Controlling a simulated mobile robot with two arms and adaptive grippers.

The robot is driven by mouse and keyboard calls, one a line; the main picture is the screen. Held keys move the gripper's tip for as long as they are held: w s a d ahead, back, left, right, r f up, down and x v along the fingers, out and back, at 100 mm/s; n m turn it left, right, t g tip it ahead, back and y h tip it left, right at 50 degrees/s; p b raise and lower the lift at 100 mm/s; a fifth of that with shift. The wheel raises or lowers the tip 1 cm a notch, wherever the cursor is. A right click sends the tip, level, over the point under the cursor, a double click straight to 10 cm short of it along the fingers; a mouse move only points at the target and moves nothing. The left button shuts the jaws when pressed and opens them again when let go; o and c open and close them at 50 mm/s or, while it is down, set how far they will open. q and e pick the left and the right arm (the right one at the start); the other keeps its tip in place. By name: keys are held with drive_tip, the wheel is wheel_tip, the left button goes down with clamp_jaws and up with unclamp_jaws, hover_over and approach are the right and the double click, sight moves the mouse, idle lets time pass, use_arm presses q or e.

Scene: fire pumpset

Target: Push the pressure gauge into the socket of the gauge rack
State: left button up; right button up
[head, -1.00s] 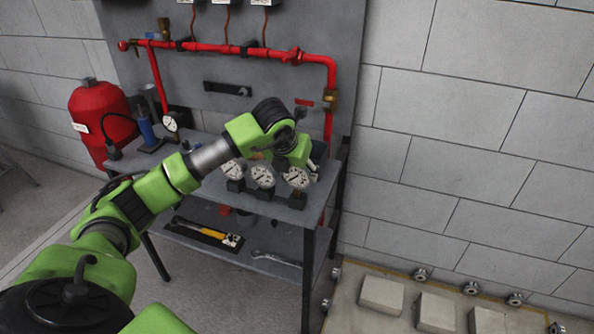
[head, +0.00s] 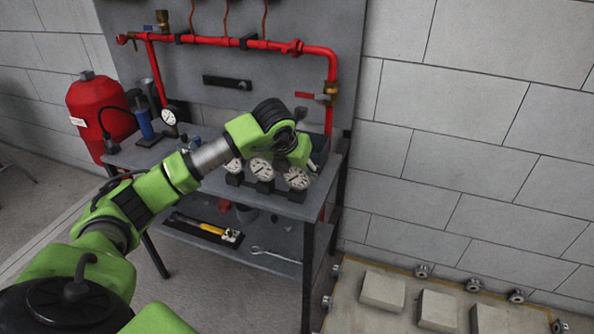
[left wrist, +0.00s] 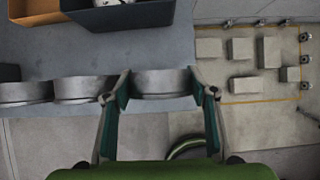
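The pressure gauge (head: 297,178), round with a white dial, is at the right end of the row on the gauge rack. It stands over its dark socket block (head: 296,195), its dial about as high above the block as its neighbours' dials. Its stem and the socket mouth are hard to see. My left gripper (head: 301,165) is over and behind it. In the left wrist view the two fingers of my left gripper (left wrist: 160,98) flank the gauge's grey case (left wrist: 161,82) closely, and the grip looks closed on it. My right gripper is not in view.
Two more gauges (head: 260,169) (head: 233,167) stand to the left. A dark crate (left wrist: 120,17) lies behind the row. The red pipe (head: 228,49) runs above the bench. A hammer (head: 205,227) and wrench (head: 275,254) lie on the lower shelf.

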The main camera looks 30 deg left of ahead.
use_arm(q)
drive_tip(key=o, duration=0.4)
drive_tip(key=shift+o, duration=0.2)
drive_tip(key=v, duration=0.8)
drive_tip(key=shift+r, duration=0.15)
drive_tip(key=shift+d+r, duration=0.1)
